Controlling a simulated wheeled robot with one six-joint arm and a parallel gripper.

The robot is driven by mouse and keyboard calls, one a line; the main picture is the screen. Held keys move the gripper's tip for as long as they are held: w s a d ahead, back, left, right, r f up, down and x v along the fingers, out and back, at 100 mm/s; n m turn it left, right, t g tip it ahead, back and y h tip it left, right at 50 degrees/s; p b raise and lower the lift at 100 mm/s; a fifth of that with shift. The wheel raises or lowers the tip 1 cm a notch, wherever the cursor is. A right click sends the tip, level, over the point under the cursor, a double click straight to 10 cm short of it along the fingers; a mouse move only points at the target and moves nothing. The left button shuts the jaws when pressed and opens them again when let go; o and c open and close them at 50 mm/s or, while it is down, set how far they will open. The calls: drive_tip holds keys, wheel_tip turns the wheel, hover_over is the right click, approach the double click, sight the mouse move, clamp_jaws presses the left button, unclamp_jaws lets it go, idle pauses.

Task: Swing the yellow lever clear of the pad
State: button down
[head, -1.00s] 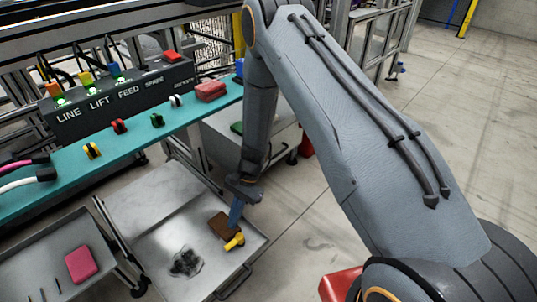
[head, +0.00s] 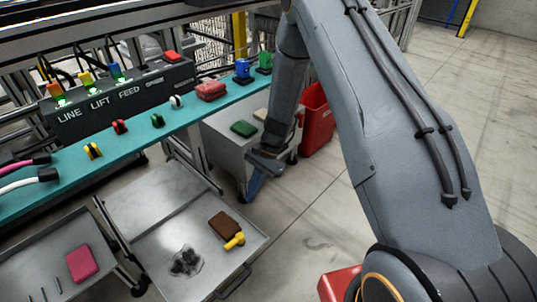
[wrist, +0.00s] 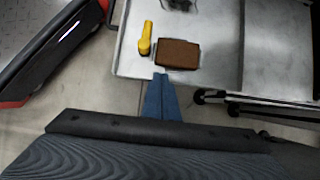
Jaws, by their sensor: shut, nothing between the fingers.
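The yellow lever (head: 234,241) is on the grey tray (head: 160,222), at the edge of the brown pad (head: 225,222). In the wrist view the lever (wrist: 146,38) lies alongside the short left end of the pad (wrist: 178,53), with at most a narrow gap; it does not cover the pad's top. My gripper (head: 252,196) has its blue fingers together and empty. In the head view it is right of the pad, past the tray's edge. In the wrist view the fingertips (wrist: 160,76) point at the tray edge just below the pad, apart from both.
A dark blotch (head: 186,262) is on the tray. A grey tray with a pink block (head: 82,264) stands left. A teal shelf (head: 135,140) with coloured pieces runs behind. A red bin (head: 316,120) stands at back right. The floor on the right is open.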

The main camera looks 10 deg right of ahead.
drive_tip(key=s+d+r+n+p, duration=0.1)
drive_tip(key=r+p, duration=0.1)
drive_tip(key=r, duration=0.4)
drive_tip(key=s+d+r+n+h+p, duration=0.1)
drive_tip(key=s+d+r+p, duration=0.1)
drive_tip(key=r, duration=0.5)
drive_tip(key=s+d+r+n+p, duration=0.1)
drive_tip(key=s+r+p, duration=0.1)
drive_tip(key=r+p, duration=0.2)
drive_tip(key=shift+d+r+h, duration=0.3)
drive_tip(key=shift+d+r, duration=0.05)
drive_tip(key=shift+r, duration=1)
drive_tip(key=s+a+r+n+t+h, duration=0.1)
drive_tip(key=s+a+r+n, duration=0.15)
drive_tip(key=s+r, duration=0.4)
drive_tip(key=s+a+r+n+t+h, duration=0.1)
drive_tip(key=s+r+n, duration=0.25)
drive_tip(key=r, duration=0.65)
drive_tip(key=s+r+n+t+h, duration=0.1)
drive_tip(key=s+r+n, duration=0.45)
drive_tip(key=s, duration=0.55)
drive_tip(key=d+r+m+p, duration=0.3)
drive_tip(key=d+r+p, duration=0.7)
drive_tip(key=p, duration=1)
wheel_tip(320, 180, up, 2)
drive_tip(key=shift+s+d+r+h+p, duration=0.1)
drive_tip(key=shift+s+d+h+p, duration=0.2)
drive_tip(key=shift+p, duration=0.1)
